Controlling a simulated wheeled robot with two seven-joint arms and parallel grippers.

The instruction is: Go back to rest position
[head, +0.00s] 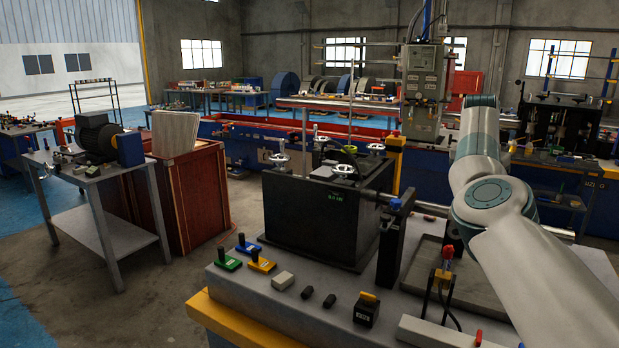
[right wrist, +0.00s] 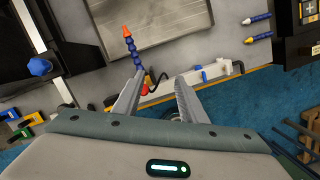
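My right arm (head: 490,200) comes in from the right in the head view and is bent and raised over the right side of the bench. Its gripper cannot be made out there. In the right wrist view my right gripper (right wrist: 160,76) has its two fingers apart, with nothing held between them. A blue jointed hose with an orange tip (right wrist: 130,45) shows beyond the left finger; I cannot tell whether they touch. My left gripper is not in view.
The grey bench (head: 240,290) carries a black machine box (head: 315,220), a black post (head: 391,245), small coloured blocks (head: 262,264) and a shallow metal tray (head: 430,268). A red crate (head: 195,200) and a grey table (head: 100,170) stand left. Floor between them and the bench is clear.

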